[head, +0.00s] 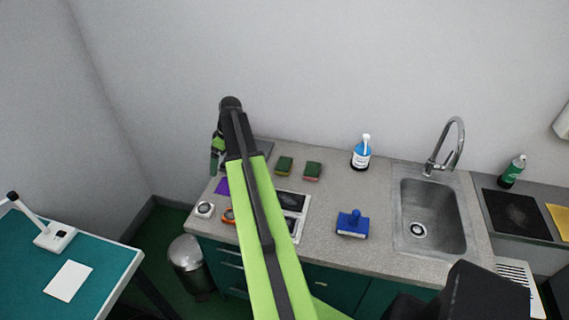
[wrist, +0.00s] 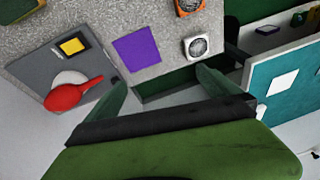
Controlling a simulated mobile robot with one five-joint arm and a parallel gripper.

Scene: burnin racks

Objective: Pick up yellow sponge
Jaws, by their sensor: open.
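In the wrist view a small yellow block with a dark border (wrist: 72,46) lies on a grey board (wrist: 40,72). I cannot tell for sure that it is the yellow sponge; it is hidden in the head view. Two green-topped sponges, a left one (head: 285,165) and a right one (head: 313,171), lie on the counter in the head view; the right one has a reddish lower side. My gripper (wrist: 162,88) is open and empty, its two green fingers spread apart. In the head view it hangs at the counter's back left, partly hidden by my arm.
A red object (wrist: 75,94) lies on the grey board. A purple square (wrist: 137,50) and a white round-dialled device (wrist: 196,46) are near the counter edge. A blue-handled block (head: 353,224), a blue bottle (head: 361,157) and a sink (head: 430,215) are to the right.

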